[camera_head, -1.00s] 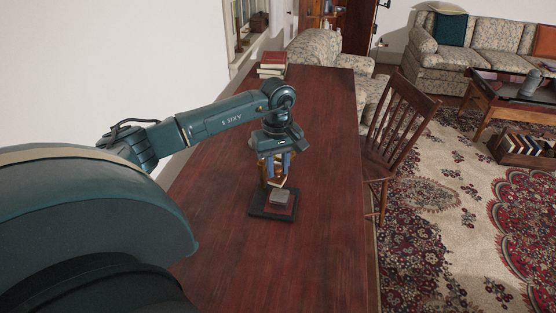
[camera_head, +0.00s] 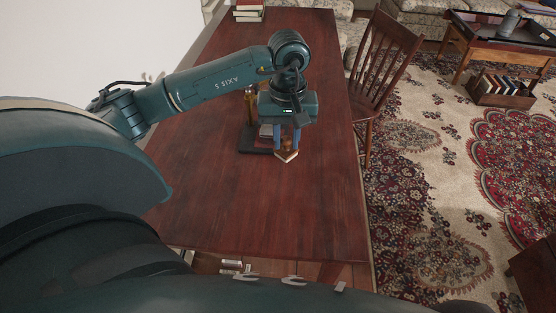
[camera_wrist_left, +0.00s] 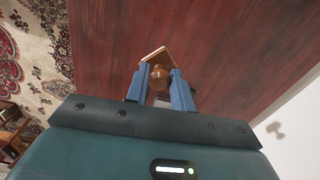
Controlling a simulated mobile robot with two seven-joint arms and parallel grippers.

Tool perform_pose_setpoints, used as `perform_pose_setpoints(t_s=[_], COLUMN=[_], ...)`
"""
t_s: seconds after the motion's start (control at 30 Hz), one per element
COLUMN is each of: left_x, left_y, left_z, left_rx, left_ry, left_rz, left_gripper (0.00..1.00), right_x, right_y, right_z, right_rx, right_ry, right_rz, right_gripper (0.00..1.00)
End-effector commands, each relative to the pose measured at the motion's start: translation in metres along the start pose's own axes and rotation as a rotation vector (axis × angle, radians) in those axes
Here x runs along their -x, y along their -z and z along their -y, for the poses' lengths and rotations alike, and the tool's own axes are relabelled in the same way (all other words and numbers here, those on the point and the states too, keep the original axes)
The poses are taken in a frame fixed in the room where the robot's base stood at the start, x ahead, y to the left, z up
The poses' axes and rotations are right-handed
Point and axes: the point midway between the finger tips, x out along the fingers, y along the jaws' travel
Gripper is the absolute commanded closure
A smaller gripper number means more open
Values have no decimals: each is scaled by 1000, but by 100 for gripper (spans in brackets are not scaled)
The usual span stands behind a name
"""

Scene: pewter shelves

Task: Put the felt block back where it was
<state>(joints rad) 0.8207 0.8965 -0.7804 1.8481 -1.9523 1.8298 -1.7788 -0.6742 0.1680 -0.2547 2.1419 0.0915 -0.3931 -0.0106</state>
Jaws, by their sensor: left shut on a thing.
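My left gripper (camera_head: 287,147) is shut on a brown wooden knob with a flat, tan, square-looking base (camera_head: 287,156). The same knobbed block shows in the left wrist view (camera_wrist_left: 154,62), between the two blue fingers (camera_wrist_left: 160,88). It is beside the right edge of a small black tray (camera_head: 247,141); I cannot tell whether it touches the table. A grey-topped block on a reddish base (camera_head: 266,131) sits on the tray, partly behind the fingers. I cannot tell for sure which of the two is the felt block. My right gripper is out of view.
An amber upright thing (camera_head: 250,103) stands at the back of the tray, partly hidden by my arm. The dark red table (camera_head: 240,205) is clear in front and to the right. Books (camera_head: 249,11) lie at its far end; a wooden chair (camera_head: 384,65) stands at its right side.

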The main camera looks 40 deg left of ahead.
Motion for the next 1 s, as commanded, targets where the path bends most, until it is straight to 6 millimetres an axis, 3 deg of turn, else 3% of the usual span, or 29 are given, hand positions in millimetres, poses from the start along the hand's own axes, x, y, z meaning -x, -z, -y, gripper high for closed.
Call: perform_pose_setpoints(t_s=[0.1,0.27,0.5,1.0], left_x=[-5,-12,-55,-104], left_y=[-16,-20,-20,-18], left_z=[-8,-10,-9,-9], left_rx=[-76,-97,-93,-94], left_ry=[0,3,5,3], left_rz=[-7,-4,-2,-6], left_gripper=[97,97,97,97], right_x=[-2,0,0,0], right_y=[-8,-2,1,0], right_z=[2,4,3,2], right_rx=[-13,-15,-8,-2], right_ry=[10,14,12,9], right_rz=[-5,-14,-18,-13], right_gripper=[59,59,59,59])
